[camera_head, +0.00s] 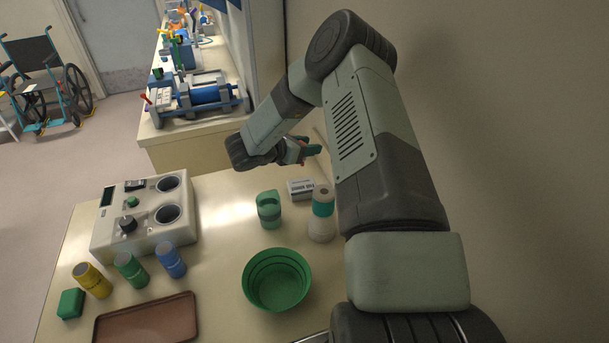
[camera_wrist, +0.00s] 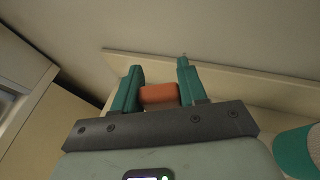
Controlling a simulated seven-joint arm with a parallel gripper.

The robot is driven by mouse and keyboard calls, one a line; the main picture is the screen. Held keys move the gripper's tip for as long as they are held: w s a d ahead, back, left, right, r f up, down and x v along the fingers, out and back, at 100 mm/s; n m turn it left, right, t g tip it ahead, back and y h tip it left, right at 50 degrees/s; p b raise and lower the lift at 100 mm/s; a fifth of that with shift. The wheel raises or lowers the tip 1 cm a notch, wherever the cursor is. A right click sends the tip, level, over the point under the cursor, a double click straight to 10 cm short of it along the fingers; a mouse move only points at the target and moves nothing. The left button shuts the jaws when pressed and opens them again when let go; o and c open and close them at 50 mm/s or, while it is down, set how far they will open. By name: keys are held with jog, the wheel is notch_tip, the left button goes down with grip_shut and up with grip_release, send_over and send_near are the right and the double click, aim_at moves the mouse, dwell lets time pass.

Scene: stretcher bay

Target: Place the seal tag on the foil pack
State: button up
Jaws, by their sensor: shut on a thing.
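My gripper (camera_head: 303,150) is above the back right of the table, near the wall. In the wrist view my gripper (camera_wrist: 159,78) has its two teal fingers closed on a small orange-red block (camera_wrist: 158,95), which I take to be the seal tag. In the head view it is mostly hidden between the fingers. A small white and grey pack (camera_head: 300,189) lies on the table below my gripper and looks like the foil pack, though I cannot be sure. The block is held up, apart from it.
A green bowl (camera_head: 277,280) is in front. A grey device (camera_head: 145,216), coloured jars (camera_head: 130,269) and a brown tray (camera_head: 146,322) are left. The wall is close behind.

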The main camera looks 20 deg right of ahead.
notch_tip(320, 180, down, 7)
jog(key=shift+f, duration=0.15)
jog(key=shift+f, duration=0.15)
jog(key=o, duration=1)
